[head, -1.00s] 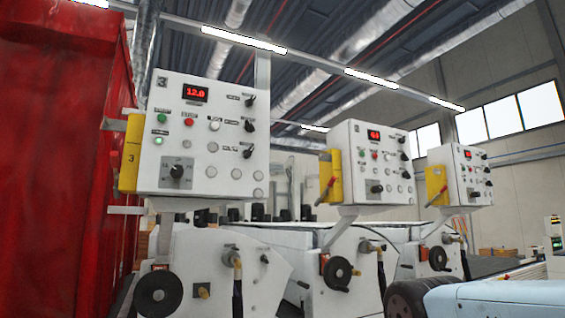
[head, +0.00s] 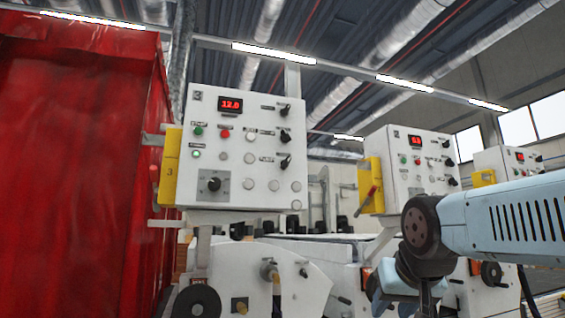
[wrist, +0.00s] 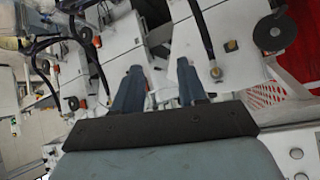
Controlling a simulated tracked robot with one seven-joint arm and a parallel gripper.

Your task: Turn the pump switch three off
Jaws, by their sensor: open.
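The control panel marked 3 (head: 262,186) is a white box in the head view with a red display reading 12.0. Several black rotary knobs line its right side: an upper knob (head: 285,110), a middle knob (head: 285,136) and a lower knob (head: 286,161). Their labels are too small to read, so I cannot tell which is the pump switch. A larger black knob (head: 213,184) sits on a grey plate at lower left. My gripper (wrist: 158,75) shows in the wrist view, its two fingers apart and empty, pointing toward the machine bodies, away from the panel.
A yellow holder (head: 171,166) is on the panel's left side, beside a tall red curtain-like wall (head: 75,150). More control panels (head: 405,145) stand to the right. Below are white machine bodies with a black handwheel (head: 196,302). My arm fills the right of the head view.

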